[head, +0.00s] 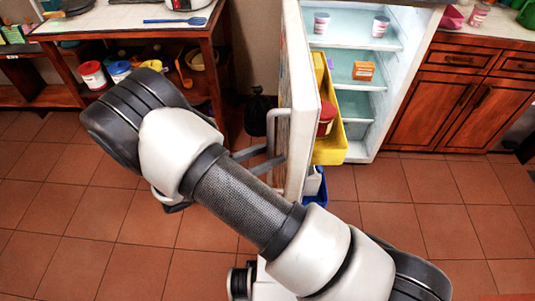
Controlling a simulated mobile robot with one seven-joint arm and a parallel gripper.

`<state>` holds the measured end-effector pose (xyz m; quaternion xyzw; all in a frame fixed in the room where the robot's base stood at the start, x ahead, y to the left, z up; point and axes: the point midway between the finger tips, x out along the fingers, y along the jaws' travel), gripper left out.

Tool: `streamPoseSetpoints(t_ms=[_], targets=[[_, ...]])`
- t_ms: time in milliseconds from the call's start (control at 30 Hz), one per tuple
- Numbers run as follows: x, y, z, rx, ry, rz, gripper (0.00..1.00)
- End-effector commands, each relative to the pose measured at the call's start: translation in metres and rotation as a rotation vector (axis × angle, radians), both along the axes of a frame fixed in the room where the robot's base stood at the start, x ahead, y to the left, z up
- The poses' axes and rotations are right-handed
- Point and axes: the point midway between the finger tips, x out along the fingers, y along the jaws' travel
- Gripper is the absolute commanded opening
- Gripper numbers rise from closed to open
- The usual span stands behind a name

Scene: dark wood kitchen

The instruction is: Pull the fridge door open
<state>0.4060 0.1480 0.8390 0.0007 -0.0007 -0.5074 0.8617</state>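The fridge door (299,85) stands wide open, seen nearly edge-on, swung out toward me. Its pale bar handle (270,131) is on the left face of the door. My gripper (270,155) is at the lower part of the handle, with its grey fingers reaching right toward the door. A gap shows between the fingers, but I cannot tell whether they close on the handle. The fridge interior (361,60) is visible, with cups and an orange box on its shelves. Yellow and blue door bins hold items.
A wooden table (120,27) with jars below stands at the left. A dark bag (257,112) lies on the floor behind the door. Wooden cabinets (446,107) stand right of the fridge. The tiled floor (410,200) in front is clear.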

Motion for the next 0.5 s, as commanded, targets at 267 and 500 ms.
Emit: streamPoseSetpoints(t_ms=[267, 500], targets=[[-0.003, 0.004, -0.001, 0.000, 0.001, 0.001, 0.33], [-0.023, 0.041, -0.001, 0.002, 0.000, 0.003, 0.33]])
